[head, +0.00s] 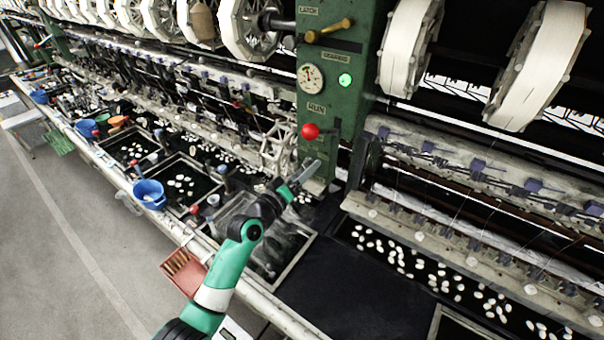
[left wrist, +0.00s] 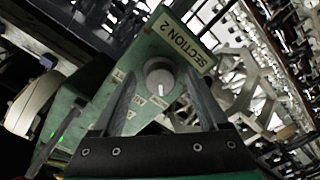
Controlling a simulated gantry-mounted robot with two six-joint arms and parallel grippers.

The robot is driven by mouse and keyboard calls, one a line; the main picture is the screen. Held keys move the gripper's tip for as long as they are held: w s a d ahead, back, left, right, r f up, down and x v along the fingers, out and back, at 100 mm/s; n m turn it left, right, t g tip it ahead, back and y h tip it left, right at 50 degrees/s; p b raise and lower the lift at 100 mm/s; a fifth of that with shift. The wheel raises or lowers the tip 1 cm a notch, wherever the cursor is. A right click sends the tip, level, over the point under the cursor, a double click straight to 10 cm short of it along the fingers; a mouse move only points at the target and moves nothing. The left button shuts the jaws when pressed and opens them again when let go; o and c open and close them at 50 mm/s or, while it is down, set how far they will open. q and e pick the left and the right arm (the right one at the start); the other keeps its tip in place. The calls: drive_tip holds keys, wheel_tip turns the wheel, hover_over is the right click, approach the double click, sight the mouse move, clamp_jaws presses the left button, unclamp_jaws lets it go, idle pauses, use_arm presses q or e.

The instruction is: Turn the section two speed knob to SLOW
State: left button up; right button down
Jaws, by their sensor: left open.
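The section two speed knob (left wrist: 159,76) is a round grey dial on a green plate (left wrist: 152,45) labelled SECTION 2 in the left wrist view. Its pale pointer mark faces the bottom of that picture. Small labels sit around it, too blurred to read surely. My left gripper (head: 303,178) is open, its fingers showing on either side of the knob in the left wrist view. I cannot tell whether they touch it. In the head view the gripper is at the foot of the green post, and I cannot make out the knob there. My right gripper is out of view.
The green post (head: 338,95) carries a red ball lever (head: 310,131) above my gripper, a dial gauge (head: 311,77), a lit green lamp (head: 345,79) and a brass handle (head: 330,30). A spoked wheel (head: 277,150) is close on the left. Basins with white cocoons lie below.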

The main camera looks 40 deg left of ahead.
use_arm(q)
drive_tip(key=s+d, duration=0.1)
drive_tip(key=s, duration=1)
drive_tip(key=shift+s+d, duration=0.25)
drive_tip(key=shift+d, duration=0.1)
